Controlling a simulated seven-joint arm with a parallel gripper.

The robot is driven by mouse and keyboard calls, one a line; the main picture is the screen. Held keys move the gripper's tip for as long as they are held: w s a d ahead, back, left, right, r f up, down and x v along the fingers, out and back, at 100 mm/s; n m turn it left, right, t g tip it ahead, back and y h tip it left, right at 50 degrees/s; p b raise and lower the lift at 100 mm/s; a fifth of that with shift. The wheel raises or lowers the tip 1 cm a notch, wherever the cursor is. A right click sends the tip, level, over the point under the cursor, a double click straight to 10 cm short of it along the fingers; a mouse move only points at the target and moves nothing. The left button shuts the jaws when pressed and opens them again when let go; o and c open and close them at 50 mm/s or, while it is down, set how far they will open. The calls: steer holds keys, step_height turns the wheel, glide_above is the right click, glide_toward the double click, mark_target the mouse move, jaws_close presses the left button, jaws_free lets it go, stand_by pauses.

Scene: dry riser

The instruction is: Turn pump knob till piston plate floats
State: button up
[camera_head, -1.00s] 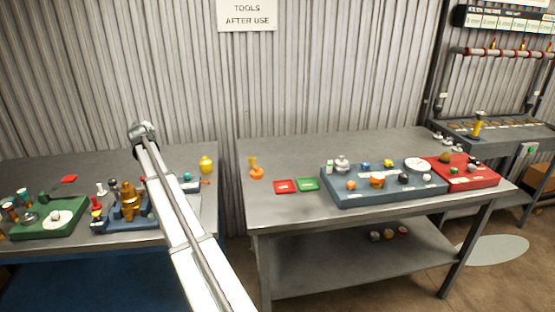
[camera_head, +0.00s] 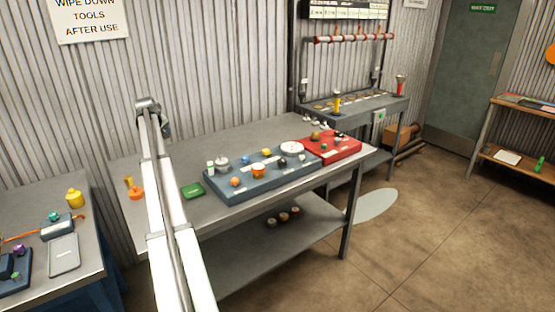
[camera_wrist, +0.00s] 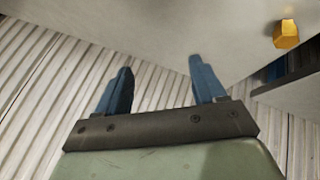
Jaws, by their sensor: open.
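A blue-grey panel (camera_head: 224,193) with several knobs and small parts lies on the middle table. It carries an orange knob (camera_head: 259,171), a silver domed part (camera_head: 222,161) and a white round disc (camera_head: 292,148). A red panel (camera_head: 345,149) with small knobs adjoins it on the right. I cannot tell which part is the pump knob or which is the piston plate. My gripper (camera_wrist: 159,66) is open and empty in the wrist view, its blue fingers apart before pale surfaces. In the head view my raised arm stands left of the panels, and the fingers cannot be made out.
A green pad (camera_head: 193,191) and an orange-yellow item (camera_head: 135,189) lie near my arm. A left table (camera_head: 92,262) holds a yellow bottle (camera_head: 75,198). A yellow-orange block (camera_wrist: 286,35) shows in the wrist view. A rack bench (camera_head: 385,108) stands behind, right. Floor (camera_head: 440,230) is open at right.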

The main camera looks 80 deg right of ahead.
steer(key=s+d+r+m+g+y, duration=0.1)
steer(key=s+d, duration=0.3)
steer(key=s, duration=0.8)
steer(key=s+d+m+g+y, duration=0.1)
steer(key=s+d+y, duration=0.15)
steer(key=s, duration=0.95)
step_height(320, 180, up, 2)
steer(key=m+y, duration=0.2)
steer(key=y, duration=0.1)
glide_above(282, 160)
step_height(282, 160, down, 13)
steer(key=shift+s+r, duration=0.1)
steer(key=shift+c, duration=0.5)
